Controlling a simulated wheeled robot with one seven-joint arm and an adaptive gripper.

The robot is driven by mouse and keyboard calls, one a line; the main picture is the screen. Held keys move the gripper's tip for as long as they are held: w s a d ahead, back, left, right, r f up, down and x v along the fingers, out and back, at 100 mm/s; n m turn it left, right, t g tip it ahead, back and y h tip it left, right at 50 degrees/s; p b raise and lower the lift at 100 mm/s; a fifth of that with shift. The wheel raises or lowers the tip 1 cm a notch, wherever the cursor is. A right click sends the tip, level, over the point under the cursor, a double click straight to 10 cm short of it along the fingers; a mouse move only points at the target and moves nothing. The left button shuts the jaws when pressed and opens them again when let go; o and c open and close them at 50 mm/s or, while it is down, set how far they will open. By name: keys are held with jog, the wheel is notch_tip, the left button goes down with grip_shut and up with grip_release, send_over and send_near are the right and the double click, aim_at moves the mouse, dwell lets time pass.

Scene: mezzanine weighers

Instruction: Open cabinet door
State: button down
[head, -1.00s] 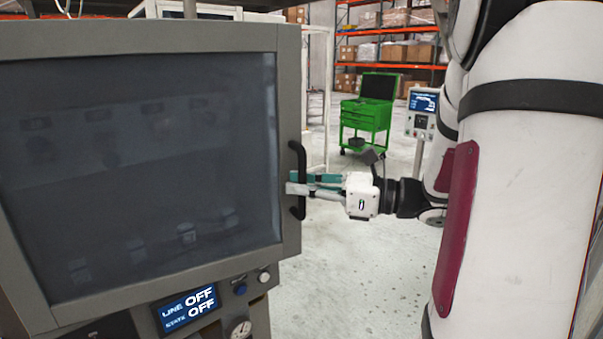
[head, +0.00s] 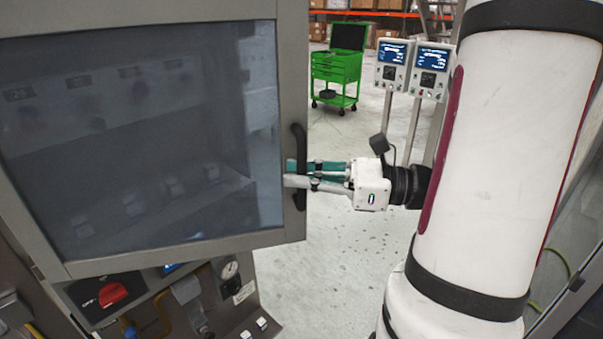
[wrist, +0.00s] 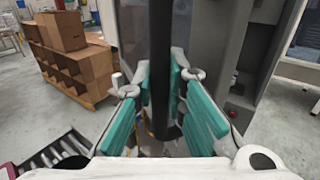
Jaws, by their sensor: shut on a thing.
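The cabinet door (head: 140,120) is a grey frame around a dark see-through pane. In the head view it stands swung out from the cabinet body (head: 190,300), whose panel shows below and behind it. A black vertical bar handle (head: 299,140) is on the door's right edge. My gripper (head: 298,173) comes from the right and is shut on the handle. In the wrist view, the teal finger pads of my gripper (wrist: 168,100) stand on both sides of the black handle (wrist: 162,60).
A green tool cart (head: 336,72) and two display posts (head: 428,70) stand behind on open floor. Cardboard boxes on a shelf (wrist: 65,50) show in the wrist view. The concrete floor (head: 320,270) right of the door is clear.

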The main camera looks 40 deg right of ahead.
jog(key=c, duration=1.6)
grip_release()
jog(key=v, duration=1.2)
jog(key=shift+c, duration=0.6)
